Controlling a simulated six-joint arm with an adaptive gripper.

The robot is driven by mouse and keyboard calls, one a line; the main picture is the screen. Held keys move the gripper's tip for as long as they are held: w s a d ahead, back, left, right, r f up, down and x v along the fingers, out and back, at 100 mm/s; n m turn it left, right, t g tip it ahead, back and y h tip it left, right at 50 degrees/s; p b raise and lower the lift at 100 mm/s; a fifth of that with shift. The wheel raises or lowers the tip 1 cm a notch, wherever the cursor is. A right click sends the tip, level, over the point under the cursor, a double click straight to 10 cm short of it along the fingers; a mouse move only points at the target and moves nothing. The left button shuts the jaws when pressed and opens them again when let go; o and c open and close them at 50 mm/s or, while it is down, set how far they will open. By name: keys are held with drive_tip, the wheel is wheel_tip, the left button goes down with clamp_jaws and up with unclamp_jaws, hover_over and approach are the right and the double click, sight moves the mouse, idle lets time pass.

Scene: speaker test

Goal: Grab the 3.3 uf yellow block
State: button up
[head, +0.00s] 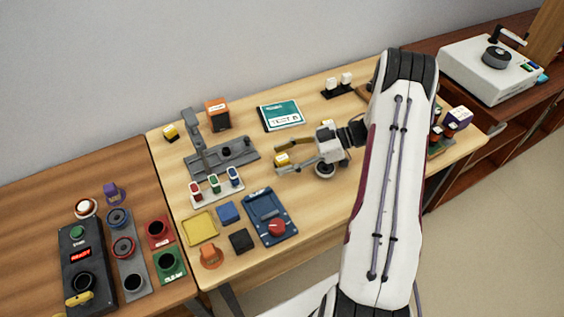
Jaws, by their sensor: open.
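A small yellow block (281,159) with a white label sits on the light wooden table, at the mouth of my gripper (277,158). My gripper is open, with one finger above the block and one below it in the picture. I cannot tell whether either finger touches it. A second yellow block (171,132) with a pale label stands at the table's back left corner. The labels are too small to read, so I cannot tell which one is 3.3 uF. My arm hides part of the table on the right.
A grey stand (225,157) is left of my gripper, with a rack of small parts (215,188) in front of it. A teal booklet (281,115) lies behind my gripper. A blue device with a red knob (269,215) lies in front. Bare table lies between them.

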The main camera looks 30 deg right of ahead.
drive_tip(key=shift+w+a+f, duration=0.15)
drive_tip(key=shift+a+f, duration=0.05)
drive_tip(key=shift+a, duration=0.2)
drive_tip(key=c, duration=1.1)
